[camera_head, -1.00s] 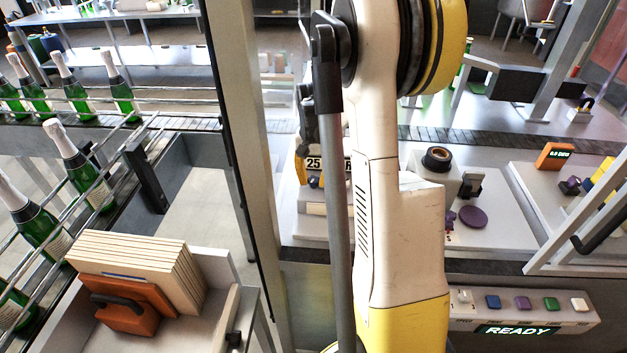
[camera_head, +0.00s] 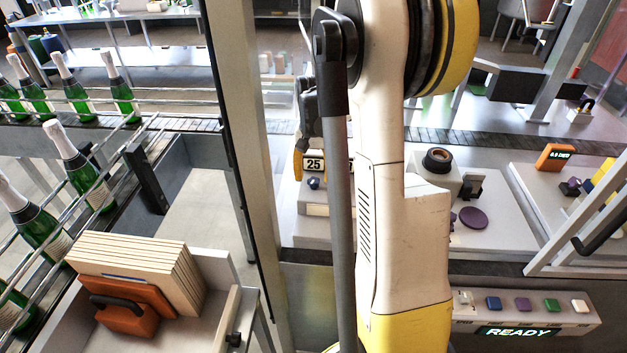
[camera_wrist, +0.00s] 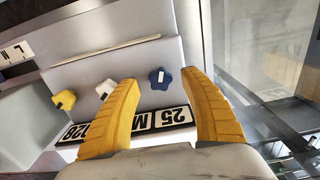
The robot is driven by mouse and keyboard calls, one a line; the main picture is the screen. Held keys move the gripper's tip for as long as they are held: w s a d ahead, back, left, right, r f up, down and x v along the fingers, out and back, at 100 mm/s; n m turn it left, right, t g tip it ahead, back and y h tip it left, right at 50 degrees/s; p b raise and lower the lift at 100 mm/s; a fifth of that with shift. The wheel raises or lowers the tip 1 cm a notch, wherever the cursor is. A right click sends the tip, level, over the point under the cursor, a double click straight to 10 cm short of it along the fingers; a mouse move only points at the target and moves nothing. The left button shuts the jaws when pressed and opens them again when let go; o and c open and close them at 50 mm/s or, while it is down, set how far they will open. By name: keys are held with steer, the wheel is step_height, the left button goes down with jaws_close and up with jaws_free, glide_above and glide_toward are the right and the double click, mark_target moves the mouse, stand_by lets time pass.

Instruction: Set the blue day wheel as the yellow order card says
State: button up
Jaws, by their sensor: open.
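The blue day wheel (camera_wrist: 160,78) is a star-shaped knob with a white mark, on a pale sloping panel. It also shows small in the head view (camera_head: 314,183), below the day window reading 25 (camera_head: 314,164). My gripper (camera_wrist: 158,76) is open. In the wrist view its two yellow fingers appear on either side of the blue wheel, apart from it; I cannot tell how deep they reach. The date strip (camera_wrist: 165,117) reads 25, then M and 2026, partly hidden by the left finger. I cannot make out the order card or its text.
A white knob (camera_wrist: 105,89) and a yellow knob (camera_wrist: 64,99) sit beside the blue wheel. The white one is close to the left finger. A button box (camera_head: 525,325) shows READY. A frame post (camera_head: 240,130) stands left of my arm.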

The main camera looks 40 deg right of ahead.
mark_target(313, 181)
step_height(313, 181, up, 10)
stand_by(0.3)
